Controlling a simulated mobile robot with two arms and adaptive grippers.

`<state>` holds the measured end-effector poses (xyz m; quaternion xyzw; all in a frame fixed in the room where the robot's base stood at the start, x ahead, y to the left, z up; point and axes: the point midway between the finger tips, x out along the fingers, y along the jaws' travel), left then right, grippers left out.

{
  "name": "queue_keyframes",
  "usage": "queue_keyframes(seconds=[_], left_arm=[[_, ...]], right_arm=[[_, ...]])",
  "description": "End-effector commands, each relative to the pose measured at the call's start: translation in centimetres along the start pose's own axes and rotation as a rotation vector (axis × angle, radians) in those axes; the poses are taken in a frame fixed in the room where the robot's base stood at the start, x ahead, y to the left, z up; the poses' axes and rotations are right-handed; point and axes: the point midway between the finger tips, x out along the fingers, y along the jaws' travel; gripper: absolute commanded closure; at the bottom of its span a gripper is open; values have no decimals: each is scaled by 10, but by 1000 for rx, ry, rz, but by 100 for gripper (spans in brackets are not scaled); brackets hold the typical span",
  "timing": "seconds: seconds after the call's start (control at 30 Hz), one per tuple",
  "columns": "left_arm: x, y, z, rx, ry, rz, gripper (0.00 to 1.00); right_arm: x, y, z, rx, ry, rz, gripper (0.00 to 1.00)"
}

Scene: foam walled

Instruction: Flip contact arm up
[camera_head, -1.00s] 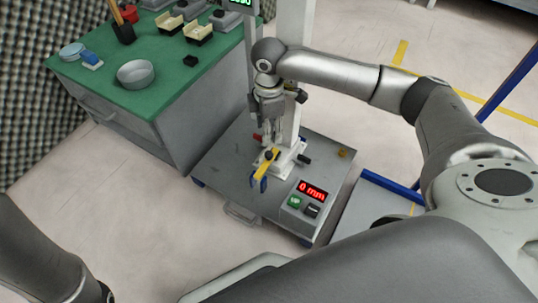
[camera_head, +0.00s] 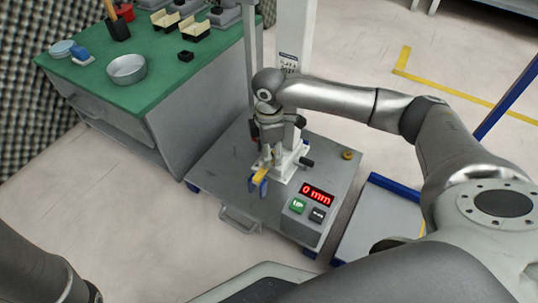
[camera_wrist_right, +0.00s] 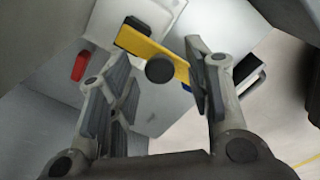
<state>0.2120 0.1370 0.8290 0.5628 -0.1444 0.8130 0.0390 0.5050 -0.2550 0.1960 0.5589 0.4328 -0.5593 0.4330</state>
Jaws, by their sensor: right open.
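The yellow contact arm (camera_head: 262,173) with blue tips sticks out from a white stand (camera_head: 291,158) on the grey cart. In the right wrist view the yellow bar (camera_wrist_right: 152,45), with a round dark knob (camera_wrist_right: 160,69) on it, lies beyond and between my open fingers. My right gripper (camera_head: 268,155) is above the contact arm and hides part of it in the head view; in its own wrist view the right gripper (camera_wrist_right: 165,88) is open with nothing held. My left gripper is out of view; only part of my left arm shows at the lower left.
The cart (camera_head: 212,168) carries a control box with a red "0 mm" display (camera_head: 317,195), a green UP button (camera_head: 298,205) and a dark button (camera_head: 318,214). A green-topped bench (camera_head: 135,100) with a grey bowl (camera_head: 126,69) stands at the left.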

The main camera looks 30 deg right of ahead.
Motion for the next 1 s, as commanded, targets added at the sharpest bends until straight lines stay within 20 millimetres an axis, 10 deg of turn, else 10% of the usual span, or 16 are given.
queue_keyframes(seconds=[0.33, 0.7, 1.0], left_arm=[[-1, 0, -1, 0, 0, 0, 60], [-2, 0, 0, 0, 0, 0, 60], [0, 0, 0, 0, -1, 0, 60]], right_arm=[[2, 0, 0, 0, 0, 1, 54], [2, 0, 0, 0, 0, 0, 100], [1, 0, 0, 0, -1, 0, 100]])
